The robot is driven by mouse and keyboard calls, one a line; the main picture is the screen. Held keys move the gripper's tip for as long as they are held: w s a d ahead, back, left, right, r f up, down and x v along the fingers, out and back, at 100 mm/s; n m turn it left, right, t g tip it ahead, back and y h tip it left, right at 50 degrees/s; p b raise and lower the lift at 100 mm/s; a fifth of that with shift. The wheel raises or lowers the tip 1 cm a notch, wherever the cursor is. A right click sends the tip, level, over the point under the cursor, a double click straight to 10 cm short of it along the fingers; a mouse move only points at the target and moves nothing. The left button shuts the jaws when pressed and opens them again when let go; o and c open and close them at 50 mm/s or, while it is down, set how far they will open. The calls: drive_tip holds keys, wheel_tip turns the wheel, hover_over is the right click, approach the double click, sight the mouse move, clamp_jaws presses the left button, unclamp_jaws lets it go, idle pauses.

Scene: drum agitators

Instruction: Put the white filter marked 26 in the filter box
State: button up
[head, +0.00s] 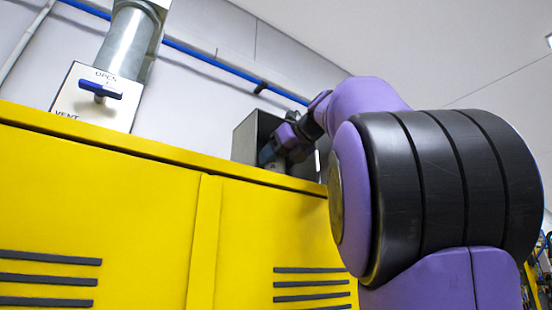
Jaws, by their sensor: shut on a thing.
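A grey open-fronted box (243,138) stands on top of the yellow cabinet, near the middle of the head view. It looks like the filter box, but I see no label on it. My gripper (268,154) is at the box's open front, with its dark fingers reaching into the opening. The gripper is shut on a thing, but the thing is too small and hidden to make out. I cannot see a white filter or the number 26.
The yellow cabinet (105,200) with dark louvres fills the lower left. A metal duct (125,42) rises behind it, with a blue-handled vent lever (100,90) on a white plate. A blue pipe (210,58) runs along the wall. Space above the cabinet left of the box looks clear.

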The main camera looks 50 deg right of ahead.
drive_tip(key=shift+w+d+f, duration=0.1)
drive_tip(key=shift+f, duration=0.1)
drive_tip(key=o, duration=1)
drive_tip(key=v, duration=1.1)
drive_tip(key=shift+r, duration=0.15)
